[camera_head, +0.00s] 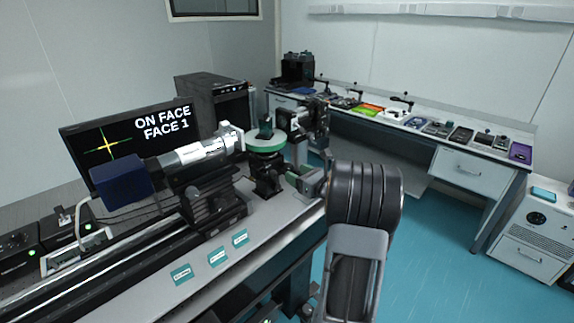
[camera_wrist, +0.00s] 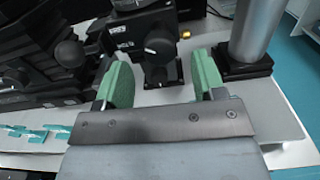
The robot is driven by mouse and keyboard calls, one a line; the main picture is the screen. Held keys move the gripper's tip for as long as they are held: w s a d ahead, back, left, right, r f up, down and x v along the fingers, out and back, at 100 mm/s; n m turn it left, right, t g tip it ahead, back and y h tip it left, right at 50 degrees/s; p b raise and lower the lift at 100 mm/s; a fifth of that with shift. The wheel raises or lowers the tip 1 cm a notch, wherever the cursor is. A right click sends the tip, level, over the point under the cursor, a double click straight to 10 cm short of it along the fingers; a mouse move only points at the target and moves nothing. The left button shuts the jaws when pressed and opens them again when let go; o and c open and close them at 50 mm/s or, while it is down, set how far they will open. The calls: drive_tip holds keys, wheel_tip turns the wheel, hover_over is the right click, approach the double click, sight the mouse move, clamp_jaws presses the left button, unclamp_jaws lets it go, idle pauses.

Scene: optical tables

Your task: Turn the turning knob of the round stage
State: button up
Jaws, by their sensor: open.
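The round stage (camera_head: 266,143) has a pale disc with a green rim on a black post, with a small dark piece on top. It stands on the optical table beside a silver tube. In the wrist view the black body of the stage (camera_wrist: 135,32) shows at the top middle, with its dark round turning knob (camera_wrist: 159,49) on the near side. My gripper (camera_wrist: 158,72) is open, its two green fingers apart to the left and right of the knob. The knob seems to lie beyond the fingertips; contact is not visible. In the head view my gripper (camera_head: 299,182) is right of the stage post.
A silver post (camera_wrist: 254,35) stands close to my right finger, and a black knob (camera_wrist: 70,53) lies to the left. The silver tube (camera_head: 200,150) is left of the stage. A monitor (camera_head: 130,137) reads "ON FACE FACE 1". A side bench (camera_head: 455,165) stands behind.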

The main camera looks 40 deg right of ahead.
sight(291, 170)
drive_tip(key=shift+w+a+p, duration=0.15)
drive_tip(key=shift+w+p, duration=0.05)
drive_tip(key=shift+w, duration=0.7)
drive_tip(key=shift+w+a+p, duration=0.2)
drive_tip(key=shift+w, duration=0.7)
drive_tip(key=shift+w+a+p, duration=0.15)
drive_tip(key=shift+w+p, duration=0.05)
drive_tip(key=shift+w, duration=0.7)
drive_tip(key=shift+c, duration=0.2)
drive_tip(key=c, duration=0.9)
